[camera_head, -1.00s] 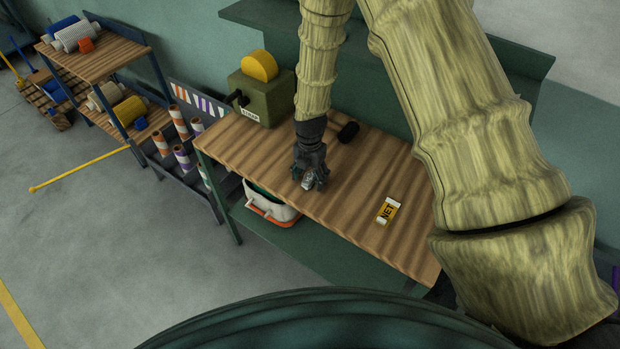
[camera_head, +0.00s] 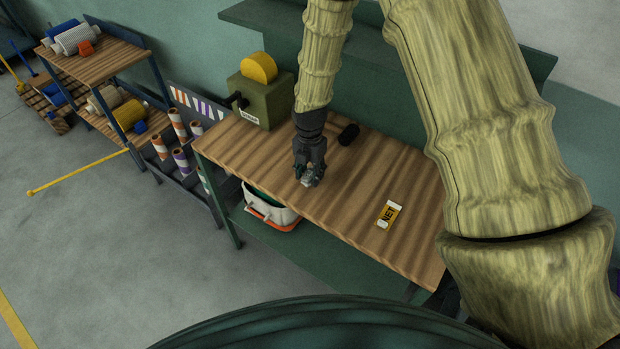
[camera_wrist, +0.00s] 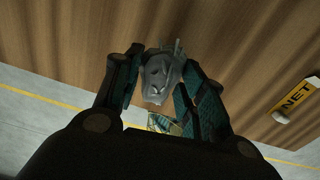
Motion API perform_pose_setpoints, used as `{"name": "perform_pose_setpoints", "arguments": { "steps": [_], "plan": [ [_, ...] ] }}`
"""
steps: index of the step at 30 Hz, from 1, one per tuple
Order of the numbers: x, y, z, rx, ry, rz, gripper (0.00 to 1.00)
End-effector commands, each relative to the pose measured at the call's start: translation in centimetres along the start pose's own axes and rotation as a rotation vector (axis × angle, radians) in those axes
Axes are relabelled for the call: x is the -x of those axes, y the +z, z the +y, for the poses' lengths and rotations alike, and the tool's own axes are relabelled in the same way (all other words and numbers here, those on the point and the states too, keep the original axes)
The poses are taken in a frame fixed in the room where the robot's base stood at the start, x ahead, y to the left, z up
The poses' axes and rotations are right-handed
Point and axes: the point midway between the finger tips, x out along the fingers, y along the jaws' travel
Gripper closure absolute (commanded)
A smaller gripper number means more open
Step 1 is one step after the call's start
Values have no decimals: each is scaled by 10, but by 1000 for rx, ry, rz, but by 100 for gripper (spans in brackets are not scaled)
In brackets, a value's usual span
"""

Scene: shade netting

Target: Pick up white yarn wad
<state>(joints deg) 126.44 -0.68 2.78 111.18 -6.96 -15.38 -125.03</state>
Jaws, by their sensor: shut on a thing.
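The white yarn wad is a small crumpled greyish-white lump, seen in the wrist view (camera_wrist: 160,76) between the two fingers. My gripper (camera_head: 309,176) is shut on it, over the wooden workbench (camera_head: 345,205). In the wrist view my gripper (camera_wrist: 158,85) has one finger on each side of the wad. In the head view the wad (camera_head: 308,181) shows only as a small pale patch at the fingertips. I cannot tell clearly how far it is above the bench top.
A yellow NET label block (camera_head: 389,214) lies on the bench to the right. A black cylinder (camera_head: 348,134) lies behind my gripper. A green machine with a yellow wheel (camera_head: 260,67) stands at the back left. A white bin (camera_head: 268,205) sits under the bench's front edge.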

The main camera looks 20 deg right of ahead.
Motion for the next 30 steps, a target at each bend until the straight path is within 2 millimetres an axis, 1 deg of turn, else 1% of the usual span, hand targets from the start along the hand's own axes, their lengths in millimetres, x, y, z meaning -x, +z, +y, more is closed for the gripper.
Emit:
{"name": "perform_pose_setpoints", "arguments": {
  "steps": [2,3,8,15,18,24,30],
  "plan": [
    [5,-1,0,0,2,-1,69],
    [4,-10,-7,1,0,1,69],
    [7,-36,-26,2,-1,0,69],
    [12,-82,-58,2,0,0,69],
    [15,-98,-69,1,0,0,69],
    [18,-121,-84,1,0,-1,69],
    [20,-130,-91,0,0,0,69]
  ]
}}
